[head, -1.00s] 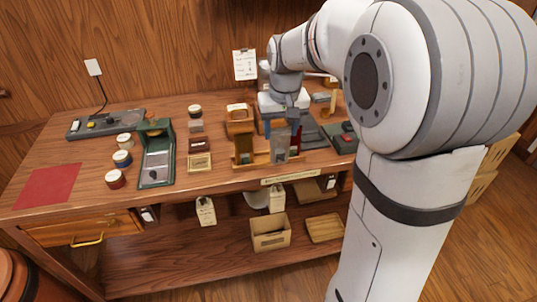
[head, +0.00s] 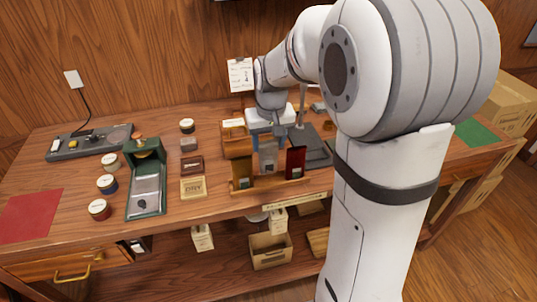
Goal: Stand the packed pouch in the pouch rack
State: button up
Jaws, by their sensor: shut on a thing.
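The pouch hangs upright at the pouch rack (head: 272,192), a low wooden stand near the bench's front edge. It is between an olive pouch (head: 243,172) at the rack's left and a dark red pouch (head: 296,163) at its right. I cannot tell whether the grey pouch's lower edge touches the rack. My wrist and the gripper body hide its top.
A green press (head: 147,180), several round tins and tea cakes stand left of the rack. A wooden holder (head: 236,142) is close behind it and a dark grey device (head: 312,148) behind right. A red mat (head: 30,215) lies far left. A cardboard box (head: 270,250) sits below.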

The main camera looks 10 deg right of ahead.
aim_at(270, 148)
jog(key=shift+d+f, duration=0.15)
jog(key=shift+f, duration=1.95)
jog(key=o, duration=0.9)
jog(key=shift+f, duration=0.1)
notch_tip(270, 148, up, 11)
jog(key=s, duration=0.2)
jog(key=s+f, duration=0.2)
jog(key=s, duration=0.7)
jog(key=s+f+t, duration=0.1)
jog(key=s, duration=0.9)
jog(key=shift+a+f, duration=0.2)
jog(key=shift+f, duration=0.15)
